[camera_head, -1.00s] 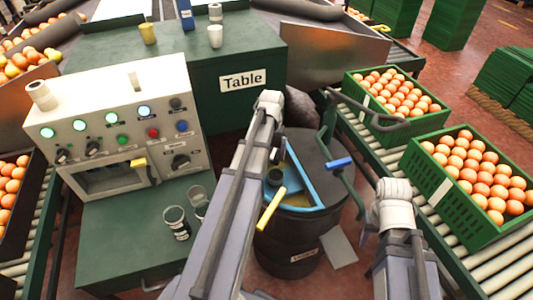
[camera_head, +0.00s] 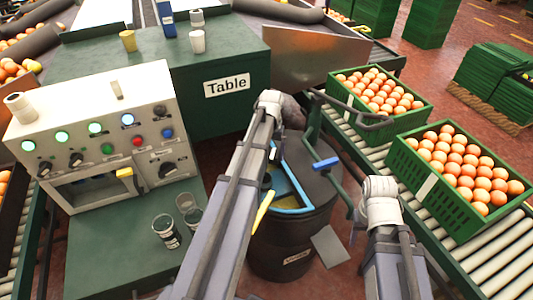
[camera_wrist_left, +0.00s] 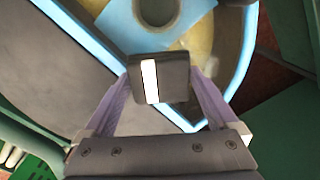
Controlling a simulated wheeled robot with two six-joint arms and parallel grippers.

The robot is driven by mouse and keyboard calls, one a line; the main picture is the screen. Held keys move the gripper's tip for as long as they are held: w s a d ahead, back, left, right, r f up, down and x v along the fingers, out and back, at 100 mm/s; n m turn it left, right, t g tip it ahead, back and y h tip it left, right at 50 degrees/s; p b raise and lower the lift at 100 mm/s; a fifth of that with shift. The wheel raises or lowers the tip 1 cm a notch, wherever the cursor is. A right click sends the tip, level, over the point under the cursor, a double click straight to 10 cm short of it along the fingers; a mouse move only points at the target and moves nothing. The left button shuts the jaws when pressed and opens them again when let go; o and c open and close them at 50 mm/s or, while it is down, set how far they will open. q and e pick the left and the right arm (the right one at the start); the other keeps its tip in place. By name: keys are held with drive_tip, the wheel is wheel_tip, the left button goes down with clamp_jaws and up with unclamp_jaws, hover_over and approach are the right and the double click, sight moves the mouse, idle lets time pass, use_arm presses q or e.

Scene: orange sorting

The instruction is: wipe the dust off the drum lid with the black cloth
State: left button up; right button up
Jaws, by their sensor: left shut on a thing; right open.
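The dark drum (camera_head: 285,252) stands in the middle of the head view, with its dark lid (camera_head: 318,185) partly hidden by my left arm. A blue-edged section of the lid also shows in the left wrist view (camera_wrist_left: 228,60), with yellowish patches inside it and a plain grey area to the left. My left gripper (camera_wrist_left: 158,92) is shut on a dark folded piece with a white stripe, apparently the black cloth (camera_wrist_left: 173,72), over the lid. I cannot tell whether it touches the lid. My right gripper is out of view; only its arm shows.
A control box (camera_head: 95,130) and glasses (camera_head: 166,232) sit at the left. Crates of oranges (camera_head: 428,200) stand on the roller conveyor (camera_head: 430,262) at the right. A green pipe with a blue handle (camera_head: 325,164) rises close beside the lid.

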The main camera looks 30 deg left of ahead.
use_arm(q)
drive_tip(key=shift+w+d, duration=0.25)
drive_tip(key=shift+w, duration=0.2)
drive_tip(key=shift+w+a+r, duration=0.1)
drive_tip(key=shift+w+a, duration=0.4)
drive_tip(key=shift+w, duration=0.1)
drive_tip(key=c, duration=0.5)
drive_tip(key=shift+o, duration=0.2)
drive_tip(key=shift+s+a, duration=0.8)
drive_tip(key=shift+s, duration=0.2)
drive_tip(key=shift+s+a, duration=0.9)
drive_tip(key=shift+s, duration=0.15)
drive_tip(key=shift+s+a, duration=0.85)
drive_tip(key=shift+s, duration=0.2)
drive_tip(key=shift+w+a, duration=0.55)
drive_tip(key=shift+a, duration=0.05)
